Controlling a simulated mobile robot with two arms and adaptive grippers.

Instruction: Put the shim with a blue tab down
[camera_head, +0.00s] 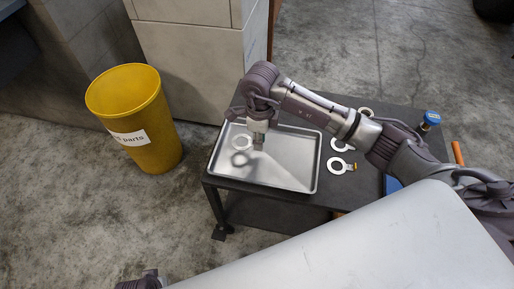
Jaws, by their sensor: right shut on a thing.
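My right gripper (258,145) points down over the left part of a shallow metal tray (304,188) on a dark cart. It is shut on a pale ring-shaped shim (241,142), whose ring sticks out to the left of the fingers. The shim's tab is hidden at the fingers, so its colour cannot be told. A grey ring shape below it in the tray looks like its shadow or reflection. The shim appears above the tray floor; the exact gap cannot be told. My left gripper's fingers do not show.
Several pale shims lie on the cart top (325,200) right of the tray, one with a yellowish tab (340,165). A blue-capped item (431,119) stands at the back right. A yellow bin (140,120) stands on the floor at left. The tray's right part is empty.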

